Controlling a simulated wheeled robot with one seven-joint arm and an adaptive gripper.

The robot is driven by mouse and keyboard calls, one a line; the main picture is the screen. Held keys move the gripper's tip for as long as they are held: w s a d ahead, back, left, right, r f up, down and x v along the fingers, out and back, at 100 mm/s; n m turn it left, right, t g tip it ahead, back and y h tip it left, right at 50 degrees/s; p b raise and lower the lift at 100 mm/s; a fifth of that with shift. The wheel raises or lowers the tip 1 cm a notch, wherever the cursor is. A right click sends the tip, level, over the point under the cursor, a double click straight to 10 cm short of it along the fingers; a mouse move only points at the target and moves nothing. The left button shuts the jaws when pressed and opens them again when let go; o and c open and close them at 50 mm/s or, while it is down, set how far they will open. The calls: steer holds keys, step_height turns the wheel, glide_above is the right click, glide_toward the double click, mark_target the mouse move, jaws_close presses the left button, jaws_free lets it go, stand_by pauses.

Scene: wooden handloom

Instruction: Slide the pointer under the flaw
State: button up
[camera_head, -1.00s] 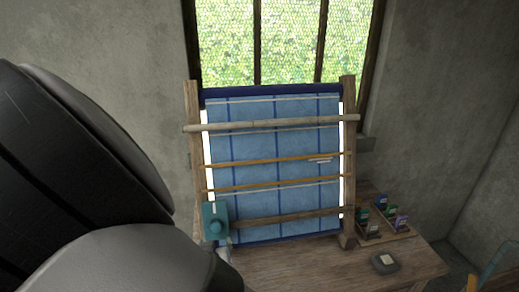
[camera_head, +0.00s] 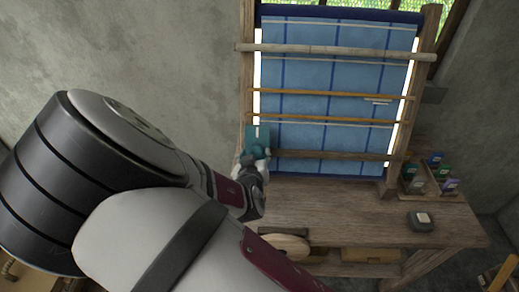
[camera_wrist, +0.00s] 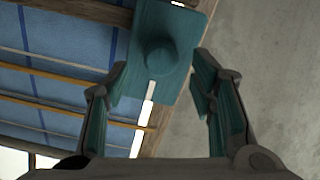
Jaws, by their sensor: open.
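The teal pointer (camera_head: 258,134), a flat plate with a round knob and a pale line at its top, sits at the left end of the loom's lower wooden bar (camera_head: 330,155). In the wrist view the pointer (camera_wrist: 175,22) lies ahead with its knob between my fingers. My gripper (camera_wrist: 160,72) is open, its teal-padded fingers on either side of the knob; contact cannot be told. In the head view my gripper (camera_head: 252,170) is just below the pointer, partly hidden by my arm. A short pale mark, seemingly the flaw (camera_head: 377,100), shows on the blue cloth (camera_head: 330,75) at right.
The wooden loom frame (camera_head: 420,60) stands on a table (camera_head: 340,210). At right are a tray (camera_head: 413,184) of small coloured packs and a dark grey block (camera_head: 420,221) with a pale top. Orange rods (camera_head: 330,121) cross the cloth above the lower bar.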

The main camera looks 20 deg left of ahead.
mark_target(256, 151)
steer(key=shift+b+x, duration=0.95)
steer(key=shift+x, duration=0.7)
jaws_close()
